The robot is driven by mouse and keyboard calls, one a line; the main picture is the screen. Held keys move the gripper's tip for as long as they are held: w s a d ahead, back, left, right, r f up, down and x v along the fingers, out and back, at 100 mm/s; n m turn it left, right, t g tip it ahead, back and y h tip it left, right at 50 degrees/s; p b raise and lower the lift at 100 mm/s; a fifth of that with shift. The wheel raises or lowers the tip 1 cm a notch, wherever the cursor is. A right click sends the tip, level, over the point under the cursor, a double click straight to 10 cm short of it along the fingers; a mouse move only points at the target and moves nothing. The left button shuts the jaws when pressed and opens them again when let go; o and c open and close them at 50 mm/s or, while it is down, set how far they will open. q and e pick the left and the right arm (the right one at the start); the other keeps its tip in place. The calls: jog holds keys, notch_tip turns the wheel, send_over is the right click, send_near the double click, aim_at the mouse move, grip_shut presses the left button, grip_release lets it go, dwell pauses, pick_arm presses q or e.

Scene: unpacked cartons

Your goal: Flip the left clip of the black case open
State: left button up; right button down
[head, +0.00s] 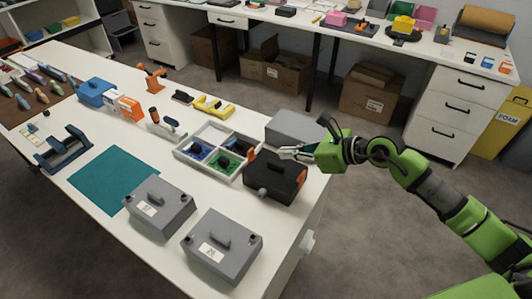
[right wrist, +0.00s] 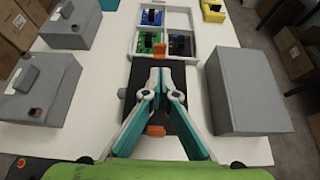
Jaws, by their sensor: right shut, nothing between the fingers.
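The black case (head: 278,180) lies on the white table at its right edge, with a dark handle on top and a grey knob on its front side. One orange clip (head: 251,156) shows at its left end and another orange clip (head: 303,171) at its right end. My right gripper (head: 285,153) is shut and empty, above the back part of the case. In the right wrist view its fingertips (right wrist: 161,76) meet over the black lid (right wrist: 176,125), with the far orange clip (right wrist: 160,50) just beyond them. I cannot tell whether they touch it. My left gripper is not in view.
A grey box (head: 296,127) stands right behind the case. A divided white tray (head: 185,151) with blue and green parts is close to its left end. Two grey cases (head: 160,207) (head: 222,246) stand in front. A teal mat (head: 110,180) lies bare at left.

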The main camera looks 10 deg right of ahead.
aim_at(252, 154)
jog(key=p+x, duration=0.1)
jog(key=x, duration=0.8)
jog(key=shift+w+a+f+p, duration=0.15)
jog(key=shift+w+a+p, duration=0.1)
jog(key=shift+p, duration=0.1)
